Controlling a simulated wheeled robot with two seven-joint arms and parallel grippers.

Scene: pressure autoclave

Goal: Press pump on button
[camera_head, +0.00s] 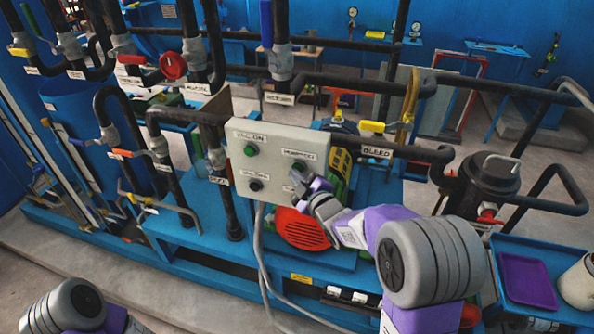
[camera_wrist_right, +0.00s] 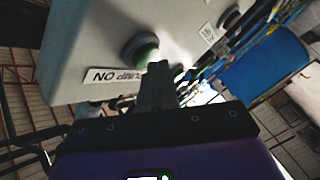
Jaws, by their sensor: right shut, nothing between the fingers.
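The grey control box (camera_head: 275,140) stands among the pipes in the head view. Its green button under the pump label (camera_head: 298,165) is at the right, partly hidden by my right gripper (camera_head: 297,181). In the right wrist view this green button (camera_wrist_right: 144,50) sits in a dark collar beside the "PUMP ON" label (camera_wrist_right: 115,75). My right gripper (camera_wrist_right: 158,68) is shut and empty, its fingertips close beside the button's green face. I cannot tell whether they touch. My left gripper is out of view; only part of that arm shows.
Another green button (camera_head: 250,150), labelled VAC ON, and a dark button (camera_head: 255,185) are on the box's left side. Pipes and valves surround the box. A red motor cover (camera_head: 302,230) is below.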

